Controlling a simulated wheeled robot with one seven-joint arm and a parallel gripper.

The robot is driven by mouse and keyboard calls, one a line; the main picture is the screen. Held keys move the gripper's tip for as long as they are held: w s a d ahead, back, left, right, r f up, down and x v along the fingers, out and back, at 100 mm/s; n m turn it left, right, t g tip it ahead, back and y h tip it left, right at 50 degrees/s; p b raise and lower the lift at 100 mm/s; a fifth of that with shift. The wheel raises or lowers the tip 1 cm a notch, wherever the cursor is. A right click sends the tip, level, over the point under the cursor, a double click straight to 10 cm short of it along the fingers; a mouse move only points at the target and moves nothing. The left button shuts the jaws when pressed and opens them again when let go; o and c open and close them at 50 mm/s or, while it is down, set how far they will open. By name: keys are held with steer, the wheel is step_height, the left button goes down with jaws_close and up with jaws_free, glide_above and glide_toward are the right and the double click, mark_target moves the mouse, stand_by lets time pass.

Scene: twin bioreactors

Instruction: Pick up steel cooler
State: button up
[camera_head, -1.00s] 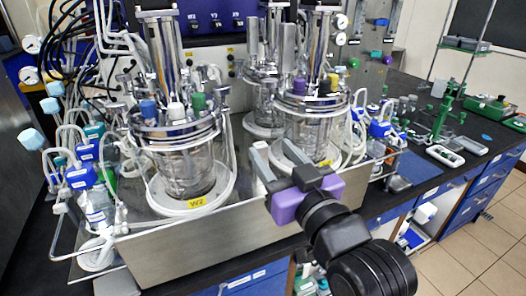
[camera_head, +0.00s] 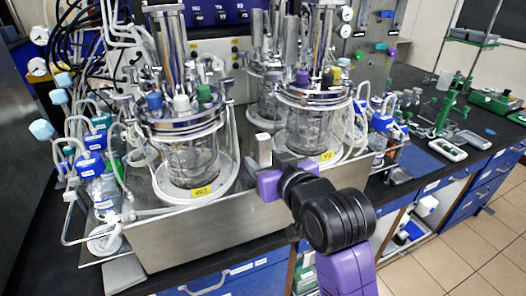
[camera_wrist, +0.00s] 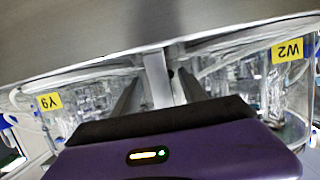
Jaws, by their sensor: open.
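Tall polished steel cylinders rise from the reactor lids in the head view: one on the left reactor (camera_head: 166,42), one on the right reactor (camera_head: 322,45), and a slimmer one (camera_head: 290,42) beside it. I cannot tell which is the steel cooler. My gripper (camera_head: 268,152) is open, in front of the gap between the two front reactors, low and apart from the cylinders. In the wrist view, my gripper (camera_wrist: 160,90) has its fingers pointing at a steel surface (camera_wrist: 90,30). No cylinder top is recognisable there.
The glass vessels (camera_head: 192,158) stand in a steel tray (camera_head: 185,240) with a raised front wall. Tubing and blue-capped bottles (camera_head: 92,165) crowd the left side. A green stand (camera_head: 445,115) and trays occupy the right bench. Tiled floor (camera_head: 470,255) is open at lower right.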

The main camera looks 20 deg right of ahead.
steer(key=shift+x, duration=0.85)
steer(key=shift+c, duration=0.2)
jaws_close()
steer(key=shift+r, duration=0.15)
